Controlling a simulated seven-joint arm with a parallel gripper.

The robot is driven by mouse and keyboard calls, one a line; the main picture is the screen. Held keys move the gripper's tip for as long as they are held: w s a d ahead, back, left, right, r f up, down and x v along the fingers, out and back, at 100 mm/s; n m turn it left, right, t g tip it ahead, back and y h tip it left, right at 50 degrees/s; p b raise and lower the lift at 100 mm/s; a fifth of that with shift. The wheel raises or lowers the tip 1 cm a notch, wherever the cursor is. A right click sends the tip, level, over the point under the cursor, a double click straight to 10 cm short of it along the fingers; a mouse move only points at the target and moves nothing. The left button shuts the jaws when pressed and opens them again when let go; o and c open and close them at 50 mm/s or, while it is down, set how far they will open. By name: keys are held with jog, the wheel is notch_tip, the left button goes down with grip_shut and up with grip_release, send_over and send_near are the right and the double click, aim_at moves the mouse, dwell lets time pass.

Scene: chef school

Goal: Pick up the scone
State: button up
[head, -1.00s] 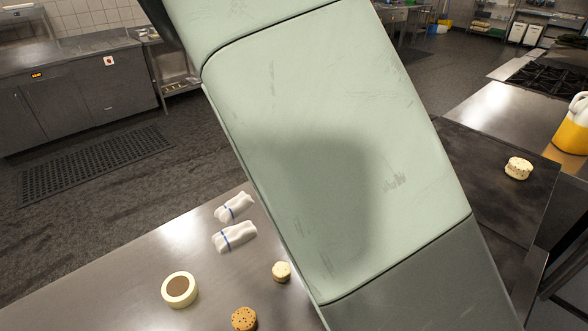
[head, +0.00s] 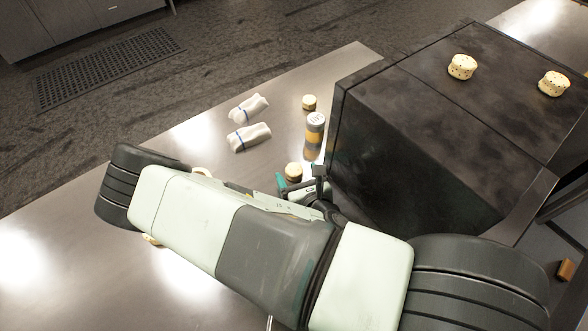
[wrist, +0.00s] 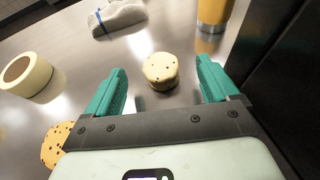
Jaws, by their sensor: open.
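A small round pale scone (wrist: 160,71) with dark specks lies on the steel table in the wrist view. It also shows in the head view (head: 293,172), just beyond my gripper. My gripper (head: 300,180) is low by the table, beside the dark box. In the wrist view its two teal fingers (wrist: 161,66) are open, and the scone sits in line with the gap, at or just past the tips. Nothing is held. A similar pale round piece (head: 309,102) lies farther back. Two speckled scones (head: 462,66) (head: 553,83) sit on the dark box's top.
A dark box-like unit (head: 420,150) rises right of my gripper. A yellow-and-grey canister (head: 314,135) stands behind the scone. Two rolled white cloths (head: 249,137) (head: 248,108) lie back left. A cream ring (wrist: 27,78) and a chip-dotted cookie (wrist: 54,146) lie left.

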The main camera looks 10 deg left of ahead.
aim_at(296, 173)
jog(key=shift+x, duration=2.25)
jog(key=shift+c, duration=0.3)
jog(key=shift+r, duration=0.1)
jog(key=c, duration=1)
